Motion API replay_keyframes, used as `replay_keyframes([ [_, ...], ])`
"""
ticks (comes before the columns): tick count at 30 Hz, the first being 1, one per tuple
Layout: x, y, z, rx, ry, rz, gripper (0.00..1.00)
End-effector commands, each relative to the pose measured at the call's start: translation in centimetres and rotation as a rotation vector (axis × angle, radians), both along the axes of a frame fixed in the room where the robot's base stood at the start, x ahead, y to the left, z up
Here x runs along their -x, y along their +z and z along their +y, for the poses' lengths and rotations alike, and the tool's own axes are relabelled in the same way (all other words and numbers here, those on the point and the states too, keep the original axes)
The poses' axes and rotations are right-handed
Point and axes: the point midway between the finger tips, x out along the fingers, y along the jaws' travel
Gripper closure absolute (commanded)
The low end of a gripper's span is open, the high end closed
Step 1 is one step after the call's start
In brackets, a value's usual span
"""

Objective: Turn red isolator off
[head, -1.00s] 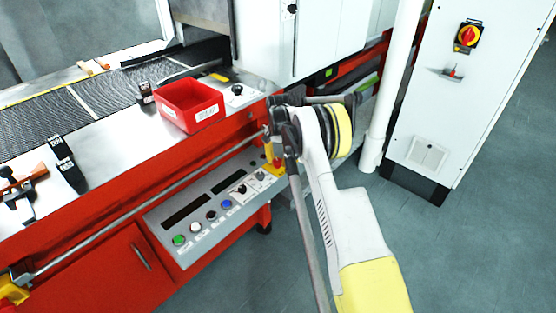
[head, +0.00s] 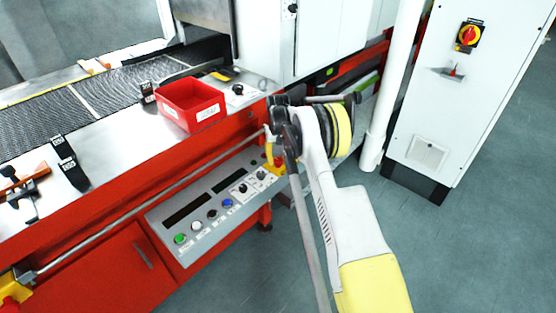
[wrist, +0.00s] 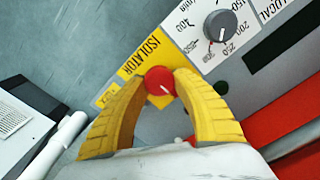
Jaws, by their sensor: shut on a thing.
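The red isolator knob (wrist: 160,81) sits on a yellow plate labelled ISOLATOR (wrist: 141,58) in the wrist view. A white mark on the knob points to the lower right. My gripper (wrist: 162,84) has its two yellow fingers on either side of the knob, shut on it.
A grey dial (wrist: 220,25) is close to the right finger. A row of buttons (head: 211,214) runs along the panel. A red bin (head: 190,106) stands on the machine top. A white cabinet (head: 425,110) at right carries another red rotary switch (head: 469,36) on yellow. Open floor lies in front.

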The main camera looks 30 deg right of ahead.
Motion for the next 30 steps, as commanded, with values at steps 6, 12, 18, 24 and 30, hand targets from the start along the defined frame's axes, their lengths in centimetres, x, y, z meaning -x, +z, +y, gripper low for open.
replay_keyframes([
  [6,0.1,-0.1,0.0,0.0,0.009,0.002,0.97],
  [12,0.0,-0.1,0.0,0.0,0.008,0.001,0.97],
  [18,0.0,-0.1,0.0,0.0,0.008,0.001,0.43],
  [24,0.0,0.0,0.0,0.0,0.008,0.0,0.43],
  [30,0.0,2.0,0.0,0.0,0.008,0.0,0.43],
])
